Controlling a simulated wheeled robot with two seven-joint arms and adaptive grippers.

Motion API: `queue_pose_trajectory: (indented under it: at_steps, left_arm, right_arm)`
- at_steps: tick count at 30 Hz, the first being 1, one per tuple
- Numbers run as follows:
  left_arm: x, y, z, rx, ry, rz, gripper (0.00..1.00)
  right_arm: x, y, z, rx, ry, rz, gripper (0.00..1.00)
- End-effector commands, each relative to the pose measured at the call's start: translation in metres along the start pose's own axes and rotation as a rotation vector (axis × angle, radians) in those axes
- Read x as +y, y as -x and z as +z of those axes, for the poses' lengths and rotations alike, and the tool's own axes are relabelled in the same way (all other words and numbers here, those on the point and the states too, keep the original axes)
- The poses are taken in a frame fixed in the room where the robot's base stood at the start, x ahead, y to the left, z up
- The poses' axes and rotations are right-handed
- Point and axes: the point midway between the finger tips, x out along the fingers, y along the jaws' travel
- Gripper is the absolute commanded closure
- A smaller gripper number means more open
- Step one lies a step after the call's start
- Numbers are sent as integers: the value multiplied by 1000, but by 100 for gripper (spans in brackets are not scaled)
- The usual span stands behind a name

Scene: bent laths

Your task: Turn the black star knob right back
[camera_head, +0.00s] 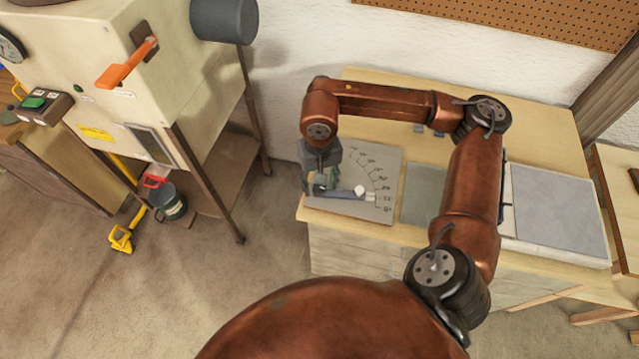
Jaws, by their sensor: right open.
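A grey plate (385,165) with a printed arc of angle marks lies on the wooden bench. My right gripper (311,187) points down over that left end and is open. I cannot tell whether its fingers touch the knob. My left gripper is out of view.
A grey-green panel (424,190) and a pale grey board (560,212) lie on the bench to the right, partly behind my right arm. A cream machine (110,60) with an orange lever (127,65) stands at left. A dark bucket (168,203) is below it.

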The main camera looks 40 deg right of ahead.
Motion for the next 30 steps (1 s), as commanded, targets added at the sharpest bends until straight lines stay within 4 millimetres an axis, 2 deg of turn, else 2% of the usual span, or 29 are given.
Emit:
queue_pose_trajectory:
  at_steps: [5, 15, 19, 24, 30]
  left_arm:
    - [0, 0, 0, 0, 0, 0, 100]
    - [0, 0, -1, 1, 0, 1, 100]
    - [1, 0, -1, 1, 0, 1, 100]
    - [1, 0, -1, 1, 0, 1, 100]
    - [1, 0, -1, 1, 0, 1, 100]
  right_arm:
    - [0, 15, -1, 3, -1, -1, 56]
    - [0, 84, -1, 3, -1, -1, 56]
    - [0, 104, 0, 2, -1, -1, 56]
    - [1, 117, 0, 0, -1, 0, 56]
    - [1, 120, 0, -1, 0, 0, 56]
